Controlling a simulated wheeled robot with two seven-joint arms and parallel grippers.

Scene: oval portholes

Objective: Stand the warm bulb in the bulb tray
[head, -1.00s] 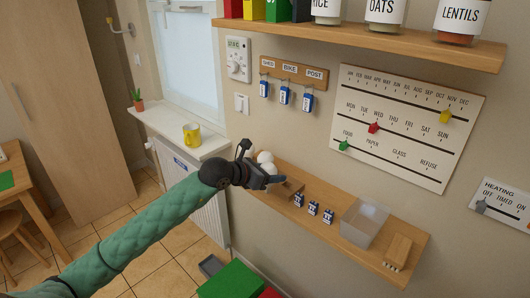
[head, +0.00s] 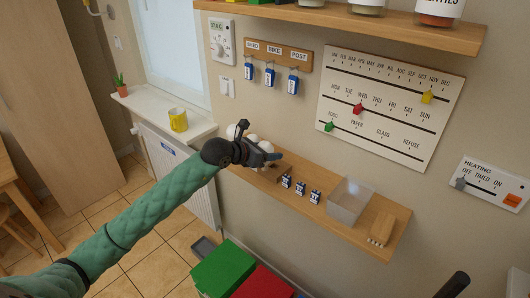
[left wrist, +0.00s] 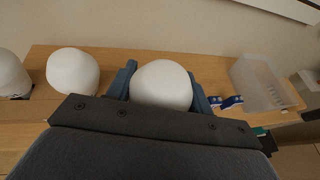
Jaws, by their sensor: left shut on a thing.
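My left gripper (head: 273,157) is shut on a white round-topped bulb (left wrist: 161,84), with one blue finger on each side of it in the left wrist view. The held bulb also shows as a white ball at the gripper in the head view (head: 265,146). Another white bulb (left wrist: 73,71) stands to its left, and a further one (left wrist: 10,75) is cut by the picture's left edge. I cannot read which bulb is the warm one. The bulb tray cannot be made out clearly; the gripper hides that part of the shelf.
The wooden shelf (head: 335,219) also carries several small dark blue labelled blocks (head: 300,189), a clear bin (head: 349,202) and a wooden block with pegs (head: 382,228). Key hooks (head: 272,75) and a planner board (head: 388,110) hang on the wall above.

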